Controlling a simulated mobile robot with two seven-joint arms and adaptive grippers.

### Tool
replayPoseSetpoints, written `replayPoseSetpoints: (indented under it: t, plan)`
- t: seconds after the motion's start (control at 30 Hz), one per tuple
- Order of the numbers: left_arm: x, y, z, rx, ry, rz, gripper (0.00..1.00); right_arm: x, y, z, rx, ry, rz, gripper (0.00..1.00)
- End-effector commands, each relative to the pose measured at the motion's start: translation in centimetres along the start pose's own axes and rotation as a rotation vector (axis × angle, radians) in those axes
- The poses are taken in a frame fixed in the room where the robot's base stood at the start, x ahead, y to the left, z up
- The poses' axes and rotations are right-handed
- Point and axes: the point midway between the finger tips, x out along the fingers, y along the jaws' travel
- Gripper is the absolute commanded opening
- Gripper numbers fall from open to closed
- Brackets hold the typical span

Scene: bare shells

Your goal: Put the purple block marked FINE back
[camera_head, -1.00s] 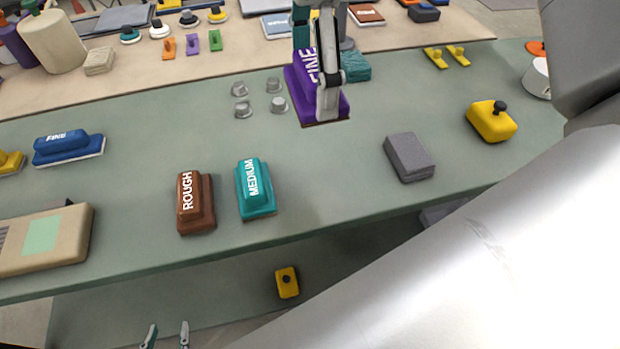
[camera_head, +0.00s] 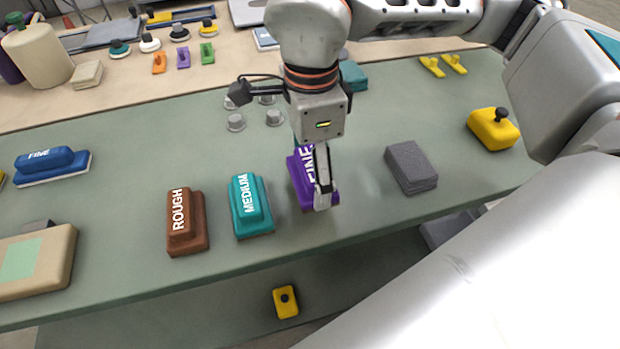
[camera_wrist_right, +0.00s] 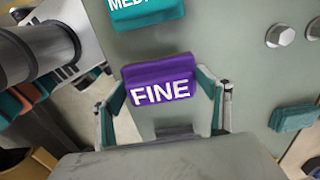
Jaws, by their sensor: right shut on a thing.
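The purple block marked FINE (camera_head: 304,190) is at the right of the teal block marked MEDIUM (camera_head: 250,206), in line with it and the brown block marked ROUGH (camera_head: 185,222). My right gripper (camera_head: 318,186) is shut on the purple block, partly covering it. In the wrist view the purple block (camera_wrist_right: 158,78) lies between the two fingers of this gripper (camera_wrist_right: 165,98), with the teal block (camera_wrist_right: 148,12) beyond it. I cannot tell whether the purple block touches the green table (camera_head: 350,215). My left gripper is out of view.
A grey block (camera_head: 411,166) lies right of the purple one, with a gap between. A yellow block with a black knob (camera_head: 493,128) is farther right. Several grey knobs (camera_head: 236,122) stand behind. The table's front edge is close in front of the row.

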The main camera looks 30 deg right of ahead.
Motion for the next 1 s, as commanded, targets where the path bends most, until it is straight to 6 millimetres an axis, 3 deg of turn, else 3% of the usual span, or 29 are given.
replayPoseSetpoints:
  t: [0.2, 0.6, 0.63, 0.7, 1.0]
  plan:
    - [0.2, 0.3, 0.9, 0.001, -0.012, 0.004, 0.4, 3.3, 0.1, 0.0, 0.0, 0.002, 0.007, 0.56]
    - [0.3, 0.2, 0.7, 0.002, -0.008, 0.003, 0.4, 3.6, 0.0, 0.0, 0.0, 0.001, 0.003, 0.56]
    - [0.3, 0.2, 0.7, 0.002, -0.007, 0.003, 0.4, 3.7, 0.1, 0.0, 0.0, 0.002, 0.003, 0.79]
    - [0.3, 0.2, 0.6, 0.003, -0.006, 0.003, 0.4, 3.6, 0.0, 0.0, 0.0, 0.001, 0.003, 0.93]
    - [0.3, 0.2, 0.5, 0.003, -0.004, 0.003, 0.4, 3.6, 0.0, 0.0, 0.0, 0.001, 0.003, 0.93]
